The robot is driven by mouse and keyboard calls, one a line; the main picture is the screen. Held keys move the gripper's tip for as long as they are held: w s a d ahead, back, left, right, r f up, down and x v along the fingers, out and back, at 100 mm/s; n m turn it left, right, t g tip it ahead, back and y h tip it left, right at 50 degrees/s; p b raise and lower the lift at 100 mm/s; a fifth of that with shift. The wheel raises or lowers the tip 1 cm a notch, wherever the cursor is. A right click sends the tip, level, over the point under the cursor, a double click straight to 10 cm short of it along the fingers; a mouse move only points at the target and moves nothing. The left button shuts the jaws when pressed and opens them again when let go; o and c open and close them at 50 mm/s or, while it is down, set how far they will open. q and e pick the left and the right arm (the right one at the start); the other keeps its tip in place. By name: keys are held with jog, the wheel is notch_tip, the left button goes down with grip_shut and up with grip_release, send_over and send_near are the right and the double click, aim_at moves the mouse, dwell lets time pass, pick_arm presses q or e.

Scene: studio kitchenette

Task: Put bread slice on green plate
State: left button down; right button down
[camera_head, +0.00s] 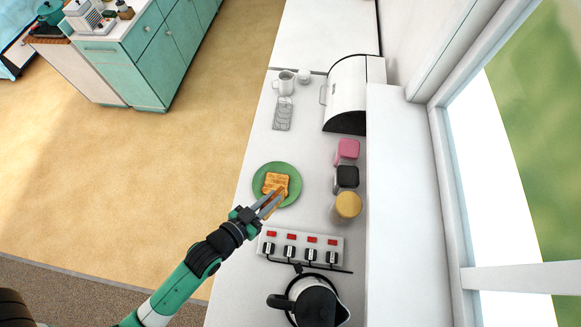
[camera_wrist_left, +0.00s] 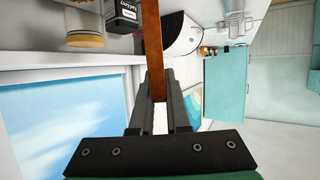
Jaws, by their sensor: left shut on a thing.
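The green plate (camera_head: 257,183) lies on the white counter. A golden-brown bread slice (camera_head: 276,181) shows over the plate's middle in the head view, its face toward the camera. My left gripper (camera_head: 271,203) is at the plate's near edge, its fingers shut on bread. In the left wrist view the held bread slice (camera_wrist_left: 152,45) shows edge-on as a brown strip between the fingertips (camera_wrist_left: 159,92). I cannot tell whether the held bread touches the plate, or whether a second slice lies beneath. My right gripper is not in view.
A yellow-lidded jar (camera_head: 347,206), a black-lidded jar (camera_head: 346,177) and a pink-lidded jar (camera_head: 346,150) stand right of the plate. A switch panel (camera_head: 300,247) and a kettle (camera_head: 309,303) are nearer. A toast rack (camera_head: 283,113) and bread bin (camera_head: 346,92) stand farther back.

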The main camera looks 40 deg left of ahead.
pick_arm(q)
jog(key=shift+w+r+n, duration=0.1)
jog(key=shift+w+n, duration=0.1)
jog(key=shift+n, duration=0.2)
jog(key=shift+s+f+n+g, duration=0.2)
jog(key=shift+s+n+g, duration=0.2)
jog(key=shift+s, duration=0.05)
jog(key=shift+s+d+f+n, duration=0.15)
jog(key=shift+f+n, duration=0.35)
jog(key=shift+n, duration=0.3)
jog(key=f+n, duration=0.1)
jog(key=f+n+g+y, duration=0.1)
jog(key=n, duration=0.1)
jog(key=f+n, duration=0.1)
jog(key=f, duration=0.1)
jog(key=shift+w+n+y+b, duration=0.3)
jog(key=shift+b, duration=0.05)
jog(key=w+a+f+n+b, duration=0.3)
jog(key=w+a+n+b, duration=0.3)
jog(key=w+a+n, duration=0.3)
jog(key=a+n, duration=0.3)
jog(key=a, duration=0.1)
jog(key=shift+f+y, duration=0.25)
jog(key=shift+y, duration=0.15)
jog(key=shift+w+d+f, duration=0.1)
jog(key=shift+f, duration=0.05)
